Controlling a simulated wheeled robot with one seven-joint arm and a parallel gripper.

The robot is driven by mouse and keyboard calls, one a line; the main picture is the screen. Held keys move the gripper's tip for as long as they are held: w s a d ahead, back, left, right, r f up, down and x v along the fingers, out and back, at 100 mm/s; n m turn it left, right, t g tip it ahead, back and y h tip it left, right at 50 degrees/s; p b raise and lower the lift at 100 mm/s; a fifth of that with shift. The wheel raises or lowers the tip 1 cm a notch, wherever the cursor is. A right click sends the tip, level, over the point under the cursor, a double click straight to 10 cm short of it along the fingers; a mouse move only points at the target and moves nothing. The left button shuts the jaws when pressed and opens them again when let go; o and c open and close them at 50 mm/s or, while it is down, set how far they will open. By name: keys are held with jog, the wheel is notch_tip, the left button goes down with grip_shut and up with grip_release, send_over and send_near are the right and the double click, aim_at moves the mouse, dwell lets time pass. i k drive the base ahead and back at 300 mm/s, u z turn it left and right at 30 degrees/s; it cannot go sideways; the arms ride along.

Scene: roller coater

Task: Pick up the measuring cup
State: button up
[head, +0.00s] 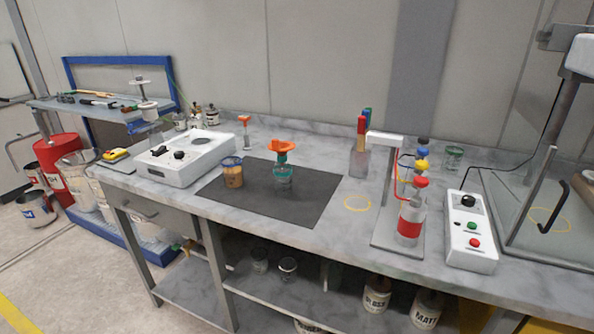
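Which vessel is the measuring cup is not certain. A clear cup with a blue rim and orange-brown contents (233,175) stands on the dark mat (309,205) on the bench. To its right on the mat stands a clear glass vessel (283,177) with a teal part and an orange top above it. Another clear cup with a green rim (453,158) stands at the back right of the bench, behind the coloured-knob stand. My gripper is not in view.
A white control box (185,157) is left of the mat. A stand with coloured knobs and a red-banded cylinder (410,222), a button box (470,232) and a glass enclosure (530,205) occupy the right. The mat's front is clear.

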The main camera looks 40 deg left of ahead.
aim_at(233, 173)
jog(key=z, duration=1.35)
jog(key=k, duration=2.2)
jog(key=u, duration=1.6)
jog(key=i, duration=1.05)
